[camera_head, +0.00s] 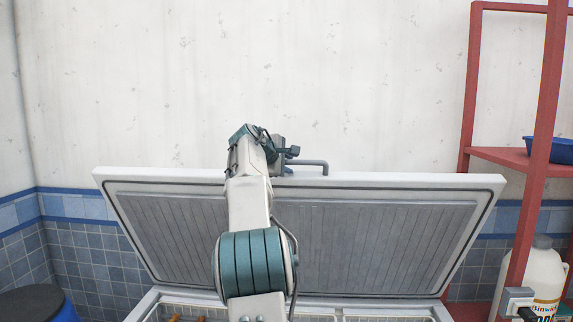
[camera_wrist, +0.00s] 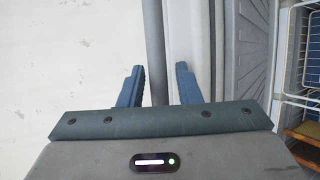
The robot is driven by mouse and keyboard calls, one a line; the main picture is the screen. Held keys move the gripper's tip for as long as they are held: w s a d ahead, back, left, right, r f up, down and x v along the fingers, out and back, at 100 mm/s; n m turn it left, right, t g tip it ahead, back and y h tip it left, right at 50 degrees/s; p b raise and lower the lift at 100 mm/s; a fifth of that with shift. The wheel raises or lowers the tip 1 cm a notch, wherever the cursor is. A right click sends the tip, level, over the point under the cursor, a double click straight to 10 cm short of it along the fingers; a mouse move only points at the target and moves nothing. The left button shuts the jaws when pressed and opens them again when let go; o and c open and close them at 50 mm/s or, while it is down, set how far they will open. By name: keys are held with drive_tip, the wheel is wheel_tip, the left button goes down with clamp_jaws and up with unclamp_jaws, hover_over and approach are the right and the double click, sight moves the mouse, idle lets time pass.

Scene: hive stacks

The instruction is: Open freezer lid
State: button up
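The freezer lid (camera_head: 380,235) stands raised and tilted back, with its ribbed grey inner side facing me in the head view. Its handle (camera_head: 318,163) sticks up from the top edge; in the wrist view the handle (camera_wrist: 154,50) is a grey bar. My gripper (camera_wrist: 158,82) is at the lid's top edge in the wrist view, its two blue fingers apart on either side of the bar, with gaps showing. The freezer body (camera_head: 385,305) is partly in view below, its opening showing. My arm hides part of the lid in the head view.
A red shelf rack (camera_head: 468,95) stands at the right with a blue tray (camera_head: 560,150) on it. A white jug (camera_head: 545,275) is at the lower right. A dark-topped blue drum (camera_head: 35,305) is at the lower left. A wall rises close behind the lid.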

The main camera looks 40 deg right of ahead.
drive_tip(key=b+v, duration=0.3)
drive_tip(key=v, duration=1)
drive_tip(key=shift+a, duration=0.3)
drive_tip(key=s+a+f+m+t+y+b, duration=0.1)
drive_tip(key=s+a+f+y, duration=0.3)
drive_tip(key=a+f, duration=0.7)
drive_tip(key=s+a+f+m+t+y+b, duration=0.1)
drive_tip(key=s+a+f+y, duration=0.35)
drive_tip(key=a+f, duration=0.65)
drive_tip(key=s+a+f+m+g+y+b, duration=0.1)
drive_tip(key=s+a+f+m+y, duration=0.2)
drive_tip(key=s+a+f, duration=1.2)
wheel_tip(320, 180, down, 3)
drive_tip(key=shift+s+r+g+y, duration=0.1)
drive_tip(key=shift+s+g+y, duration=0.4)
drive_tip(key=shift+s, duration=0.4)
